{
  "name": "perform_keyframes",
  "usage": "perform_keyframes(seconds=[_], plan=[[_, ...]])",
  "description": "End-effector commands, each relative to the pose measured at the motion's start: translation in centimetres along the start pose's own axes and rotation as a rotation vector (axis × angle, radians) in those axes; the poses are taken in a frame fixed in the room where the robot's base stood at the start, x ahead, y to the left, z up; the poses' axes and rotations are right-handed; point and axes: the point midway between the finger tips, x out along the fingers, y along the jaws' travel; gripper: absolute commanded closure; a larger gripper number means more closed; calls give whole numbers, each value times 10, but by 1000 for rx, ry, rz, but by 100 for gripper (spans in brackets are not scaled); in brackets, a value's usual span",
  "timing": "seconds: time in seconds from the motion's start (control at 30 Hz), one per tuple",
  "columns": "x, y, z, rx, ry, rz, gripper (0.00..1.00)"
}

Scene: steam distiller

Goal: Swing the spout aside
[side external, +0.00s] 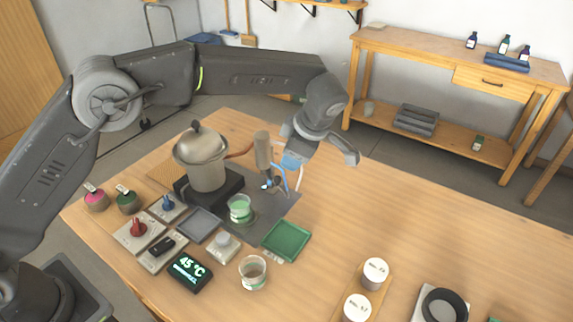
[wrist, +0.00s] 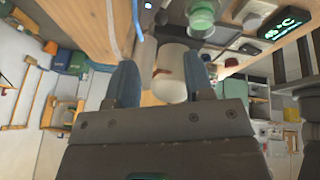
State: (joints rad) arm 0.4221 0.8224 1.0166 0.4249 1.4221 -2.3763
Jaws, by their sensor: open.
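The steam pot (side external: 203,160) stands on a dark base, with a reddish pipe running right from its upper side to an upright beige condenser cylinder (side external: 263,150). The spout (side external: 268,183) is small and dark at the cylinder's lower end, near a glass beaker with green liquid (side external: 240,211); its exact direction is too small to tell. My gripper (side external: 292,163) is just right of the cylinder. In the wrist view my gripper (wrist: 160,62) has its blue fingers apart, with the cylinder (wrist: 146,50) and pot (wrist: 171,75) showing beyond the gap. No grip on the spout shows.
A green tray (side external: 287,240), a second beaker (side external: 253,273), a temperature display (side external: 190,270) and several knob panels stand in front. White-lidded jars (side external: 375,273) are farther right. The table's right-middle is clear.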

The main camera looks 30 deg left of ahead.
Motion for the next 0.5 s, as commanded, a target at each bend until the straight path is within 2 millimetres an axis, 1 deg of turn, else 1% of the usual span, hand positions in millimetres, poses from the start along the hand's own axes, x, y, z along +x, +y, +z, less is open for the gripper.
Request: perform_keyframes(seconds=[0.03,0.1,0.2,0.5], plan=[[-8,1,0,-1,-2,2,52],[-15,0,0,-1,-1,1,52],[-22,0,0,-1,-1,0,52],[-24,0,0,-1,-1,0,52]])
